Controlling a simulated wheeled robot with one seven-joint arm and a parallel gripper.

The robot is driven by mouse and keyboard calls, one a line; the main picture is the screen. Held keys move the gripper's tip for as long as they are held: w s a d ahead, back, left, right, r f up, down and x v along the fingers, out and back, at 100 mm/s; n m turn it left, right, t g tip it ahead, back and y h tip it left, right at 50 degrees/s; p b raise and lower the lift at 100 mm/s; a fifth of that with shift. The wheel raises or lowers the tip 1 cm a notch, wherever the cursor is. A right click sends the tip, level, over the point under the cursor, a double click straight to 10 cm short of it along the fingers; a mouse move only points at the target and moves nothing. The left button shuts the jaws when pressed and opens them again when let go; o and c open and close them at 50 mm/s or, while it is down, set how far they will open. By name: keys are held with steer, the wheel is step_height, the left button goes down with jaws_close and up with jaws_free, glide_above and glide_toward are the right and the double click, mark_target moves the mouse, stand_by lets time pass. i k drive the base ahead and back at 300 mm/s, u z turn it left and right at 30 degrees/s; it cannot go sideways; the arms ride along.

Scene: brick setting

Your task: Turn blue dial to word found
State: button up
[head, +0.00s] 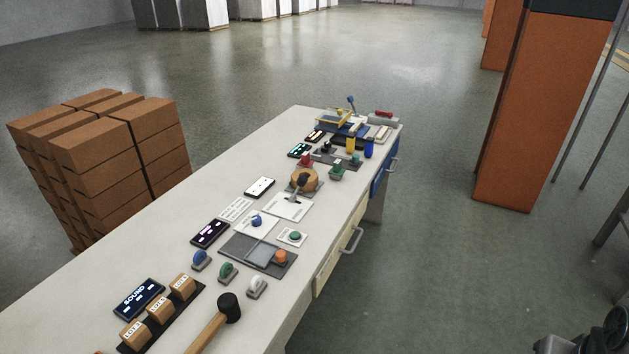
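A small blue dial (256,221) sits on a white card (246,231) in the middle of the long bench, in the head view. Marks on the card are too small to read. A second blue knob (200,258) on a grey base stands nearer, at the bench's left side. A dark screen (138,299) at the near left shows a word that looks like "SOUND", with small marks below it. My gripper's fingers do not show; only a dark piece, perhaps of my arm, is at the bottom right corner.
The white bench (100,262) also holds wooden lot blocks (160,308), a black-headed mallet (229,307), green and white knobs, a grey tray (232,246) and a round wooden piece (304,180). Brick stacks (110,150) stand left.

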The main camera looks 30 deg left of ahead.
mark_target(257, 220)
steer(key=u, duration=0.5)
steer(key=i, duration=1.05)
steer(key=u, duration=1.45)
steer(key=i, duration=0.55)
steer(key=u, duration=0.5)
